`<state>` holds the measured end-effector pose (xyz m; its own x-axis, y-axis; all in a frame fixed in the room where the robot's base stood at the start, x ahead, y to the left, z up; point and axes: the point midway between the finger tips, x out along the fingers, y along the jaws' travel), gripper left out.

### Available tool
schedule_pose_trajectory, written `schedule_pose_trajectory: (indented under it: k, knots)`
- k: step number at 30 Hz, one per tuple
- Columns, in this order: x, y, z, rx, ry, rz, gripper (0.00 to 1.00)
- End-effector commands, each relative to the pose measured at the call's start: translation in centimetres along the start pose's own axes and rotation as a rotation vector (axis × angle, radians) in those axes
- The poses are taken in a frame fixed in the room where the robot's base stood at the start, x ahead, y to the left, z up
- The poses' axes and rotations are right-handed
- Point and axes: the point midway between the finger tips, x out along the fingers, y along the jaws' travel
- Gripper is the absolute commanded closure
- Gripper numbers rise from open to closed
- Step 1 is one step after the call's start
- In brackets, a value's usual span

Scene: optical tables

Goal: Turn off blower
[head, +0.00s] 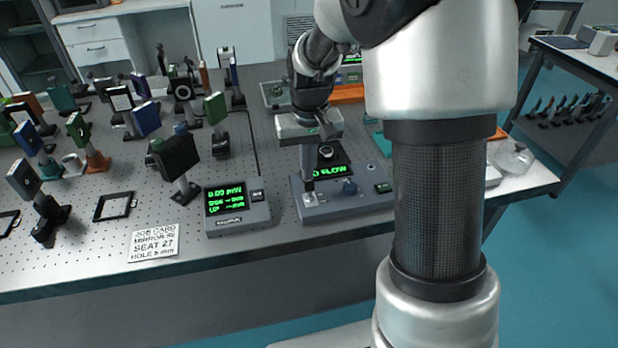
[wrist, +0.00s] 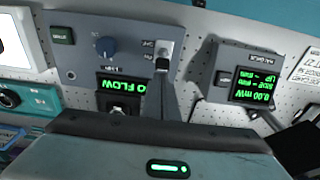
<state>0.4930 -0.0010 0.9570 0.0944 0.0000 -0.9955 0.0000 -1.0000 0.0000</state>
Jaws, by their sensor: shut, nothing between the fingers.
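The blower control box (head: 350,207) is a grey-blue unit near the table's front edge; it also shows in the wrist view (wrist: 85,72). It has a blue knob (wrist: 105,47), a small white and dark switch (wrist: 164,50) and a green-lit display (wrist: 112,84) whose visible text ends in "FLOW". My gripper (head: 308,188) is shut and empty, pointing down over the box's left part. In the wrist view its fingertips (wrist: 162,66) are at the switch, and I cannot tell whether they touch it. The fingers hide part of the display and the switch's lower side.
A job card (head: 153,243) and a black frame (head: 114,206) lie further left. Several mounted optics crowd the back left of the perforated table (head: 290,236). My arm hides the box's right surroundings.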

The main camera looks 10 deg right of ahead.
Motion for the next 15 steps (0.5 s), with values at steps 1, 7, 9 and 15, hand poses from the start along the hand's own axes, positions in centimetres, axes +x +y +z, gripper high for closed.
schedule_pose_trajectory:
  k: [1, 7, 9, 15]
  knots:
    - [0.6, 0.0, 0.2, 0.0, 0.043, 0.0, 1.0]
    - [0.4, 0.0, 1.1, 0.0, 0.235, 0.0, 1.0]
    - [0.2, 0.0, 1.5, 0.0, 0.301, 0.0, 1.0]
    - [-0.7, 0.0, 2.3, 0.0, 0.409, 0.0, 1.0]
